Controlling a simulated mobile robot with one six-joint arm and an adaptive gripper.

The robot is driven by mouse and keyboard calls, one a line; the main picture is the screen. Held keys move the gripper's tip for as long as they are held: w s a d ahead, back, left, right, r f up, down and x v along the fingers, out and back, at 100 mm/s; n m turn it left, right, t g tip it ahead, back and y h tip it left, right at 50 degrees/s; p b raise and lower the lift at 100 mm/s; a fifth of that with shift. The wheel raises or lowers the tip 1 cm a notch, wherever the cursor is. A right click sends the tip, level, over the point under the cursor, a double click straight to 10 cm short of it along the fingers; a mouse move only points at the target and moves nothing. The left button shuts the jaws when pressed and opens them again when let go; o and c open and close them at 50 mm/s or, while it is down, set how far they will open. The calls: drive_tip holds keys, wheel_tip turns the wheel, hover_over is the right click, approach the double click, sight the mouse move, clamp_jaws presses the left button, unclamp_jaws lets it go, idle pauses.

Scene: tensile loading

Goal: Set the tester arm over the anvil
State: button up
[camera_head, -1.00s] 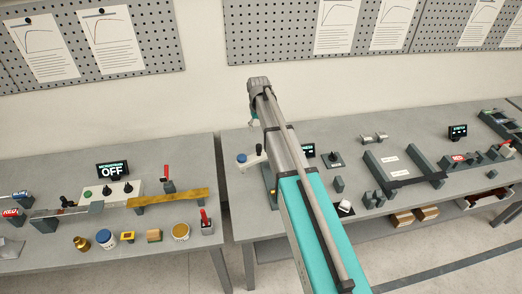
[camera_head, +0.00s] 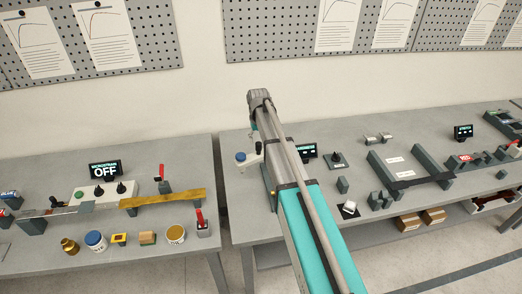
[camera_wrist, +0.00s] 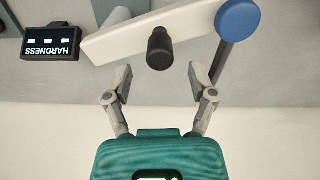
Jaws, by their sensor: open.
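The hardness tester's white arm (camera_wrist: 135,38) lies across the top of the wrist view, with a black knob (camera_wrist: 160,50) near its middle. A blue round cap (camera_wrist: 239,18) on a dark post is at its right end. In the head view the white arm (camera_head: 250,160) and blue cap (camera_head: 240,157) show left of my arm. My gripper (camera_wrist: 161,80) is open and empty. Its fingertips lie either side of the black knob in the picture; contact is not visible. In the head view my arm hides most of the gripper. I cannot make out the anvil.
The HARDNESS display (camera_wrist: 50,42) is left of the tester arm in the wrist view. Right of my arm stand a dark knob box (camera_head: 337,161), small blocks (camera_head: 342,185) and a grey frame (camera_head: 415,178). The left bench (camera_head: 50,263) holds several jars and blocks.

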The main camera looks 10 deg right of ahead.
sight(259, 143)
drive_tip(key=shift+f+b, duration=1.8)
drive_tip(key=shift+f, duration=0.3)
